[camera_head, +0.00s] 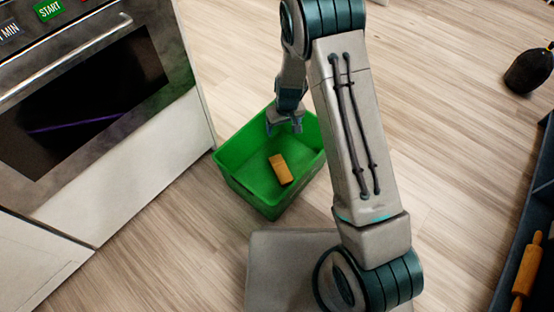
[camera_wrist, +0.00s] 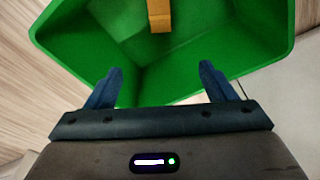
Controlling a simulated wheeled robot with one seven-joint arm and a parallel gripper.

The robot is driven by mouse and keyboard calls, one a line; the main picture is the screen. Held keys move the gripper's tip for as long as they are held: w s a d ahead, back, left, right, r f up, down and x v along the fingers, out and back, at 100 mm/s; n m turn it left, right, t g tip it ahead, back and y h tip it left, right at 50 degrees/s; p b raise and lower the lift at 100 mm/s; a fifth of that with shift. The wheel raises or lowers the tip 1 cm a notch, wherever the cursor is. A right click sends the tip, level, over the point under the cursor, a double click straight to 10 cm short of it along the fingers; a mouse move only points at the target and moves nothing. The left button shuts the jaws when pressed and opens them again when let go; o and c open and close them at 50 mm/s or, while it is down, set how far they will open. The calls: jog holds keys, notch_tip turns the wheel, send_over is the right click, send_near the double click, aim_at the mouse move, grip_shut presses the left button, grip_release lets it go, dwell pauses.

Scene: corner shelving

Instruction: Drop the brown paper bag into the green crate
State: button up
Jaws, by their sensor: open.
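The green crate (camera_head: 262,199) stands on the wooden floor beside the oven, and it fills much of the wrist view (camera_wrist: 112,45). The brown paper bag (camera_head: 281,169) lies inside the crate on its bottom. In the wrist view the bag (camera_wrist: 160,16) shows at the top edge, partly cut off. My gripper (camera_head: 284,126) is above the far part of the crate, pointing down. In the wrist view my gripper (camera_wrist: 160,72) has its two fingers wide apart with nothing between them, and the bag is apart from them.
An oven with a dark window (camera_head: 88,100) stands close to the crate's left. A dark bottle-like object (camera_head: 529,70) is on the floor at the upper right. A dark shelf or tray edge (camera_head: 520,232) with orange rolling-pin-like things (camera_head: 528,265) is at the right. Floor between is clear.

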notch_tip(320, 180, up, 9)
jog(key=s+p, duration=0.1)
jog(key=p, duration=0.2)
jog(key=shift+s+d+r, duration=0.15)
jog(key=shift+d+r, duration=0.05)
jog(key=shift+d, duration=0.1)
jog(key=s+d+r+m+p, duration=0.1)
jog(key=s+d+r+p, duration=0.3)
jog(key=r, duration=0.7)
jog(key=s+d+r+m+p, duration=0.1)
jog(key=r+p, duration=0.6)
jog(key=r, duration=0.3)
jog(key=s+d+r+p, duration=0.25)
jog(key=r+p, duration=0.25)
jog(key=r, duration=0.6)
jog(key=s+d+r+m+p, duration=0.1)
jog(key=s+d+r+p, duration=0.1)
jog(key=s+r+p, duration=0.3)
jog(key=s+d+r+m+p, duration=0.1)
jog(key=s+r+p, duration=0.4)
jog(key=r, duration=0.6)
jog(key=s+d+r+m+t+p, duration=0.1)
jog(key=s+d+r+p, duration=0.3)
jog(key=r, duration=0.4)
jog(key=shift+s+h+p, duration=0.4)
jog(key=shift+s+p, duration=0.5)
jog(key=shift+p, duration=0.15)
